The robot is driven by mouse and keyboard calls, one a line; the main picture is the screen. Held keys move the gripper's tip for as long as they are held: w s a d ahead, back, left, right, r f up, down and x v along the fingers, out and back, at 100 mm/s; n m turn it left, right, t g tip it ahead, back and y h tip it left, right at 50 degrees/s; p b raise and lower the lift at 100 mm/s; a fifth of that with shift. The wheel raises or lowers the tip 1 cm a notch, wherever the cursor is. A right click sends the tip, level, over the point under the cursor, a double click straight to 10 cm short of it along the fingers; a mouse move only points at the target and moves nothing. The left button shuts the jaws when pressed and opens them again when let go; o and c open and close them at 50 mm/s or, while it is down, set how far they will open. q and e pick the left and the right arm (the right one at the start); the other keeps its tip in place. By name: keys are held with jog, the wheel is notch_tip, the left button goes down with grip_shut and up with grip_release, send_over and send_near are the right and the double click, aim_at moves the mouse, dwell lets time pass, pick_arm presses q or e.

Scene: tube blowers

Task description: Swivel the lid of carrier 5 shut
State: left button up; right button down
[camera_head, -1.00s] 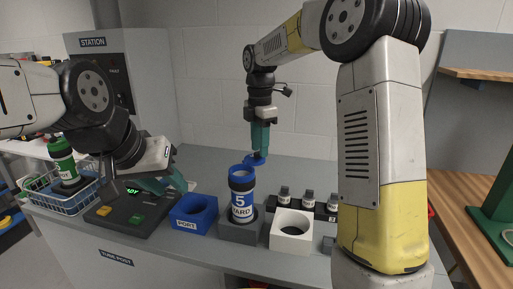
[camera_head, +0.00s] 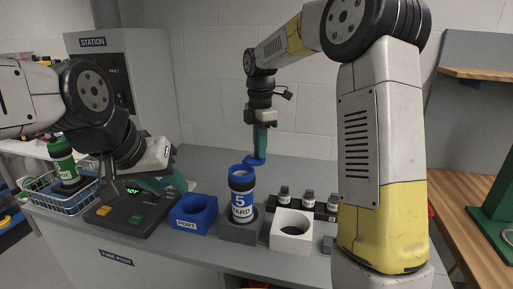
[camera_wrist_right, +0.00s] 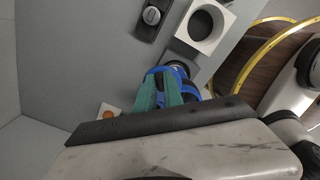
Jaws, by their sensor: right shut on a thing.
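Carrier 5 (camera_head: 242,208) stands upright in a grey holder (camera_head: 240,234), with a white label and a blue rim at its top. Its blue lid (camera_head: 255,161) is swung out behind the rim, so the top looks open. My right gripper (camera_head: 259,152) points down behind the carrier, shut on the lid. In the right wrist view, its teal fingers (camera_wrist_right: 158,92) have blue parts of the lid and carrier (camera_wrist_right: 190,90) around them; the exact grip is partly hidden. My left gripper (camera_head: 165,184) is over the button panel (camera_head: 120,215); its jaw opening is unclear.
A blue port block (camera_head: 193,222) is left of the carrier and a white block with a round hole (camera_head: 291,243) right of it. Several small dark vials (camera_head: 308,198) stand in a rack behind. A basket (camera_head: 62,203) holds a green-topped carrier (camera_head: 62,160). The bench behind is clear.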

aim_at(255, 157)
jog(key=s+m, duration=0.1)
jog(key=m, duration=0.1)
jog(key=shift+s+d+m, duration=0.1)
jog(key=shift+d+m, duration=0.05)
jog(key=shift+m, duration=0.15)
jog(key=m, duration=0.1)
jog(key=s+m, duration=0.1)
jog(key=m, duration=0.1)
jog(key=shift+s+m, duration=0.3)
jog(key=s+m, duration=0.1)
jog(key=m, duration=0.2)
jog(key=s+a+m, duration=0.1)
jog(key=m, duration=0.2)
jog(key=s+a+m, duration=0.1)
jog(key=m, duration=0.2)
jog(key=shift+s, duration=0.25)
jog(key=shift+s+a+m, duration=0.15)
jog(key=shift+a+m, duration=0.6)
jog(key=shift+m, duration=0.9)
jog(key=shift+s+a+m, duration=0.15)
jog(key=shift+a+m, duration=0.55)
jog(key=shift+m, duration=1)
jog(key=shift+s+a+m, duration=0.15)
jog(key=shift+a+m, duration=0.6)
jog(key=shift+m, duration=0.9)
